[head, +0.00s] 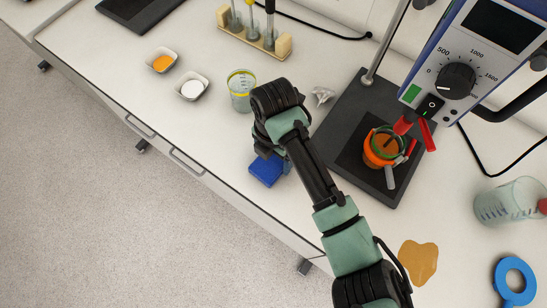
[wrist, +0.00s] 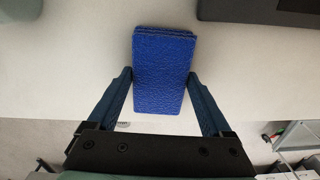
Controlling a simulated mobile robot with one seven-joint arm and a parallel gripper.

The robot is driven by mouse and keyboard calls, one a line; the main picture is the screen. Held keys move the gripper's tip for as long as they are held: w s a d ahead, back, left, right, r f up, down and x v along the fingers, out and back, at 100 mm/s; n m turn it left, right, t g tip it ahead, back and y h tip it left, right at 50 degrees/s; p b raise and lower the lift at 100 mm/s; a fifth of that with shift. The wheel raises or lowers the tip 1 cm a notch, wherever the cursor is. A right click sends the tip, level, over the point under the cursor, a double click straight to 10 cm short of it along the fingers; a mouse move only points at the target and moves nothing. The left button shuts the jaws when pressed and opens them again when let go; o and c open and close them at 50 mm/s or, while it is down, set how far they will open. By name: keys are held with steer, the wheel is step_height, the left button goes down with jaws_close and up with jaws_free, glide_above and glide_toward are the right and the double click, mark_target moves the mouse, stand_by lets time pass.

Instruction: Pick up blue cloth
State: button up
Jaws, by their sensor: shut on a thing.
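The blue cloth (head: 266,171) is a small folded rectangle near the front edge of the white bench in the head view, partly hidden by my arm. In the wrist view the cloth (wrist: 163,58) lies between the two fingers of my gripper (wrist: 160,77), one finger pressed to each side. My gripper is shut on it. In the head view my gripper (head: 272,156) is mostly hidden under the wrist. I cannot tell whether the cloth is touching the bench or just above it.
An amber spill (head: 419,262) lies at the lower right. The bench left of the cloth is clear.

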mark_target(274, 159)
steer(key=shift+r, duration=0.1)
step_height(274, 159, up, 10)
steer(key=b, duration=0.1)
stand_by(0.4)
